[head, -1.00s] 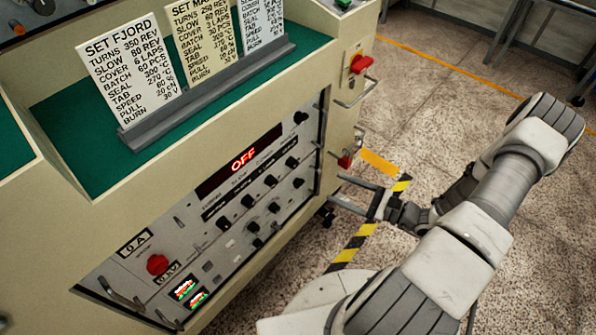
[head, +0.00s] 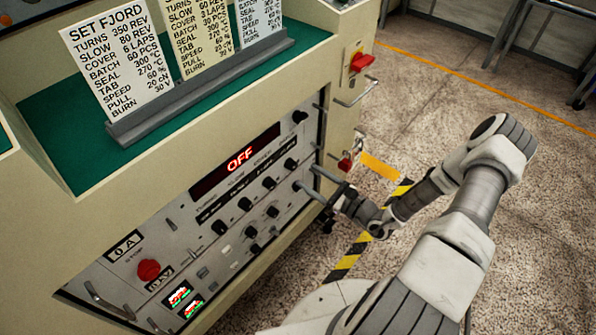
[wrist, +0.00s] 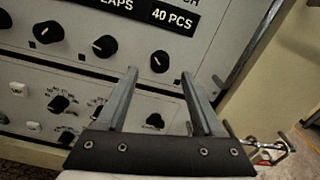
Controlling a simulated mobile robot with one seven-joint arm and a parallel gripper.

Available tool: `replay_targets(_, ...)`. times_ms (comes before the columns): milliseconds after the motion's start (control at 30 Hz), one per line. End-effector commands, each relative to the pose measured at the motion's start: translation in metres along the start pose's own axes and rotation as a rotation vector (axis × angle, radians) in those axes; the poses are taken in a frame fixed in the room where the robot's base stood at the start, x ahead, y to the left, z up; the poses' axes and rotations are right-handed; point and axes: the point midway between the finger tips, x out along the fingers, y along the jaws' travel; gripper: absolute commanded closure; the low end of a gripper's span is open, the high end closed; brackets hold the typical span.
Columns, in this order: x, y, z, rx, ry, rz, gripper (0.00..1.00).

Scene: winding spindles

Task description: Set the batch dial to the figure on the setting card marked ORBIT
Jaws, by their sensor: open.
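The batch dial (wrist: 159,62) is a black knob in the wrist view, under a "40 PCS" readout (wrist: 175,18) whose name is cut to "CH". It appears to be the rightmost knob of its row in the head view (head: 291,164). My gripper (wrist: 160,74) is open and empty. Its fingertips look lined up to either side of the dial's lower edge; contact cannot be told. In the head view my gripper (head: 309,180) is at the panel's right end. Of the setting cards, one reads FJORD (head: 118,60); the middle (head: 200,38) and right (head: 262,22) titles are cut off.
The panel has several other black knobs (head: 245,204), a red "OFF" display (head: 238,160) and a red button (head: 148,270). Bar handles (head: 320,125) stick out at its right edge. A red switch (head: 361,62) is on the cabinet's right side. Open floor lies to the right.

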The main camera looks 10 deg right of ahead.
Motion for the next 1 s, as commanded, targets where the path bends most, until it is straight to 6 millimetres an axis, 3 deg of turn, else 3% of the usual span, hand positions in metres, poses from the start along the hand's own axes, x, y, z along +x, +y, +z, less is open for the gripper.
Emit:
replay_targets(100, 0.023, 0.001, -0.002, -0.001, -0.001, 0.002, 0.31)
replay_targets(300, 0.047, 0.000, -0.001, -0.002, 0.000, 0.001, 0.31)
replay_targets(700, 0.053, 0.000, 0.000, -0.001, 0.000, 0.000, 0.33)
replay_targets(1000, 0.053, 0.000, 0.000, 0.000, 0.001, 0.000, 0.87)
